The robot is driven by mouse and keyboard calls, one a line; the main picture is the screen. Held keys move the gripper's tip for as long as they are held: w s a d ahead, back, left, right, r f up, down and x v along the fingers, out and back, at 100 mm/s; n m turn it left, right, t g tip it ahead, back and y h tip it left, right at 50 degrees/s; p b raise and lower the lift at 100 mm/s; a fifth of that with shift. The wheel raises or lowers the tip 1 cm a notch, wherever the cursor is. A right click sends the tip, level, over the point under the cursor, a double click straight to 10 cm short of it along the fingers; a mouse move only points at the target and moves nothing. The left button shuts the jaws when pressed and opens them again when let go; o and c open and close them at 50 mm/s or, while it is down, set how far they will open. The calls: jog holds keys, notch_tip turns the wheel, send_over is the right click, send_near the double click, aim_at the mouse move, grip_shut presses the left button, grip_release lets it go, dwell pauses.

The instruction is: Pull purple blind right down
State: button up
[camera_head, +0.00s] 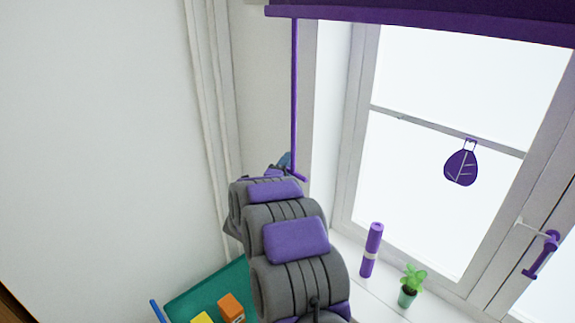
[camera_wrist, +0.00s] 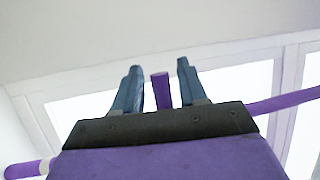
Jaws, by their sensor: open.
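The purple blind (camera_head: 420,22) is rolled up at the top of the window, with only a short strip in view. A thin purple rod (camera_head: 295,90) hangs from its left end, and its lower tip bends beside my gripper (camera_head: 284,162). In the wrist view my gripper (camera_wrist: 158,66) is open, with two blue-grey fingers apart. A short purple piece (camera_wrist: 161,90) shows between the fingers with a gap on both sides. It looks like the rod. My arm hides part of my gripper in the head view.
A purple roll (camera_head: 371,250) and a green potted plant (camera_head: 411,284) stand on the windowsill. A purple leaf ornament (camera_head: 461,166) hangs on the window, and a purple handle (camera_head: 541,256) is at the right. A teal surface (camera_head: 195,291) holds coloured blocks below my arm.

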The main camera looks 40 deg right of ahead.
jog(key=shift+c, duration=0.2)
grip_shut()
dwell(0.4)
